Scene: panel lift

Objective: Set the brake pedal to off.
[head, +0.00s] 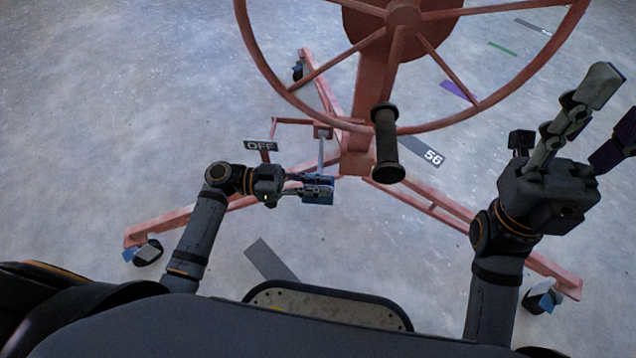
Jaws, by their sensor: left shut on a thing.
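The panel lift (357,150) is a red frame with a large handwheel on a floor base. The brake pedal (321,152) shows as a thin grey bar coming down from a red bracket on the mast.
The handwheel (448,127) with its dark handle (387,143) overhangs the middle, right of my left gripper. Red legs with casters (148,252) spread to both sides. The floor at left is clear.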

